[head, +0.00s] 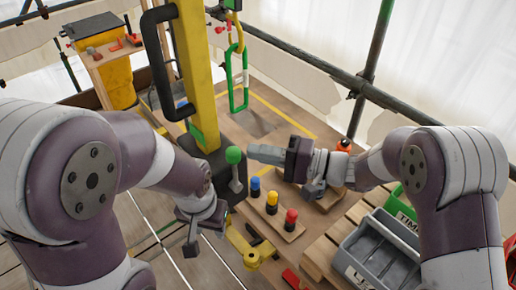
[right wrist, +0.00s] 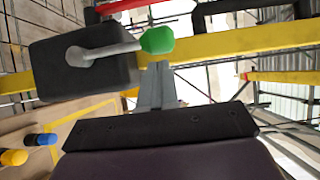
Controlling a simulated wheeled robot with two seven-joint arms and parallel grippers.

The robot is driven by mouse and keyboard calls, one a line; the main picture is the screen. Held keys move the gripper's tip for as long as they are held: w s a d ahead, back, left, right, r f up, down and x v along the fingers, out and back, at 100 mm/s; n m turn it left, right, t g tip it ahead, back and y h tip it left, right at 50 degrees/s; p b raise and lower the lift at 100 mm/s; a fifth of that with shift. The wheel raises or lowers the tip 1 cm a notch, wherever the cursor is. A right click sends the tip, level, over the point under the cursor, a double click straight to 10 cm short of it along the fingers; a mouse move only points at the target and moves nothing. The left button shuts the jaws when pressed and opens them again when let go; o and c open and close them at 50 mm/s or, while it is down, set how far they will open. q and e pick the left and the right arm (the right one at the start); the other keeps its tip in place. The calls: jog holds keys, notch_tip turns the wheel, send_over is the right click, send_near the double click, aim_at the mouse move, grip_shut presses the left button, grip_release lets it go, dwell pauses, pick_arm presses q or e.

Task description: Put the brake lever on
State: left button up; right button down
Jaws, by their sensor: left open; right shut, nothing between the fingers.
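The brake lever (head: 236,178) is a grey arm with a green knob on a dark box (head: 207,165) at the foot of the yellow post (head: 196,80). Its knob points up along the post. In the right wrist view the lever (right wrist: 108,50) crosses the dark box, knob to the right. My right gripper (head: 252,152) is shut and empty, its fingertips close beside the green knob; whether they touch it I cannot tell. The fingers also show below the knob in the right wrist view (right wrist: 155,85). My left gripper (head: 189,238) is open and empty, low and left of the box.
Blue (head: 255,187), yellow (head: 272,202) and red (head: 291,219) knobs stand on a wooden block in front of the lever. A grey bin (head: 375,258) is at lower right. A green carabiner (head: 237,80) hangs behind. A black handle (head: 155,60) juts from the post.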

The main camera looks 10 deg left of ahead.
aim_at(238, 155)
jog(key=shift+s+a, duration=0.25)
jog(key=shift+s, duration=0.1)
jog(key=s+a+r+n+p, duration=0.1)
jog(key=p, duration=0.1)
jog(key=s+n+h+p, duration=0.1)
jog(key=p, duration=0.2)
jog(key=shift+s+a+r+h, duration=0.1)
jog(key=shift+a+r+h, duration=0.2)
jog(key=shift+a+r, duration=0.1)
jog(key=s+a+f+n+t+h+p, duration=0.1)
jog(key=s+a+f+n+h+p, duration=0.1)
jog(key=s+a+n+h+p, duration=0.1)
jog(key=shift+s+a+f+n+t+p, duration=0.25)
jog(key=shift+s+a+n+t+p, duration=0.3)
jog(key=shift+s, duration=0.7)
